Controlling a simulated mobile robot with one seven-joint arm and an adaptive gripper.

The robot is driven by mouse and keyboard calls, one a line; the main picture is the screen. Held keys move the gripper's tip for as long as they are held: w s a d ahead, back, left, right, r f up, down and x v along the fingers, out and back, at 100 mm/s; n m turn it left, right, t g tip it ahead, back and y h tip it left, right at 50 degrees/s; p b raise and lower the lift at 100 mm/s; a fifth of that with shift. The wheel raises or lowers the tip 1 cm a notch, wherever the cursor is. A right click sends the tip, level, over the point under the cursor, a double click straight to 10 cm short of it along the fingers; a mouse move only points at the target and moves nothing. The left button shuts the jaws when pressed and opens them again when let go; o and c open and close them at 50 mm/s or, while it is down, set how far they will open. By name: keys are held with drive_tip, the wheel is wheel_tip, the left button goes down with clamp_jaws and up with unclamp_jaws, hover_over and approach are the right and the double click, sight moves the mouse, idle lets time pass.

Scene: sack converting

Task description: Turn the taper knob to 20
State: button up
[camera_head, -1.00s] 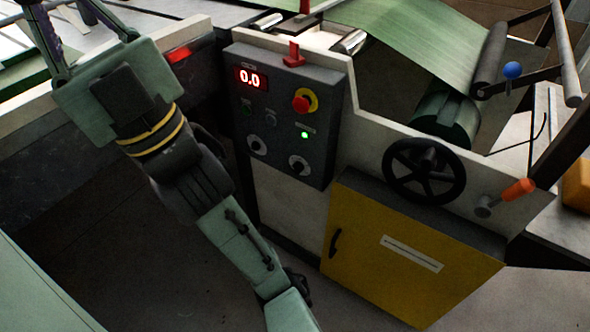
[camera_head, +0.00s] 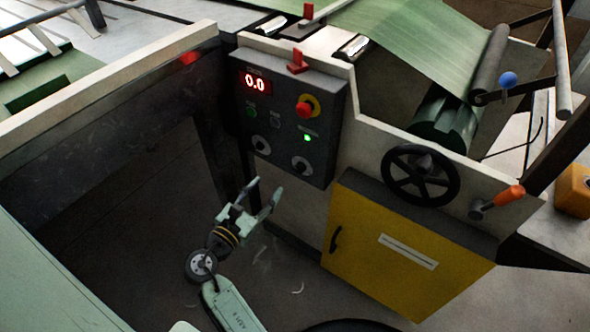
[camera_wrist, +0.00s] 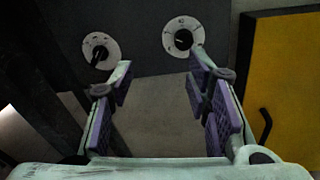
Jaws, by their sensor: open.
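The dark control panel (camera_head: 285,115) carries two knobs with white dials, a left knob (camera_head: 260,146) and a right knob (camera_head: 301,167). Their labels are too small to read, so I cannot tell which one is the taper knob. The red display (camera_head: 255,82) above them reads 0.0. My gripper (camera_head: 266,188) is open and empty, below the panel and apart from it. In the wrist view, the left knob (camera_wrist: 100,47) and the right knob (camera_wrist: 182,38) show beyond the open fingers (camera_wrist: 160,68), each with a dark pointer.
A red emergency button (camera_head: 305,108) and a green lamp (camera_head: 307,138) sit on the same panel. A yellow cabinet (camera_head: 405,250) and a black handwheel (camera_head: 420,175) stand to the right. A long pale-topped frame (camera_head: 110,85) lies to the left. Floor below the panel is open.

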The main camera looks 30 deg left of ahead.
sight(298, 171)
drive_tip(key=shift+n+h, duration=0.6)
drive_tip(key=shift+n, duration=0.1)
drive_tip(key=w+d, duration=0.1)
drive_tip(key=w, duration=0.2)
drive_tip(key=w+d+p, duration=0.1)
drive_tip(key=w, duration=0.2)
drive_tip(key=w+d+f+p, duration=0.1)
drive_tip(key=w, duration=0.3)
drive_tip(key=shift+d+f, duration=0.1)
drive_tip(key=shift+d, duration=0.1)
drive_tip(key=shift+c, duration=0.4)
clamp_jaws()
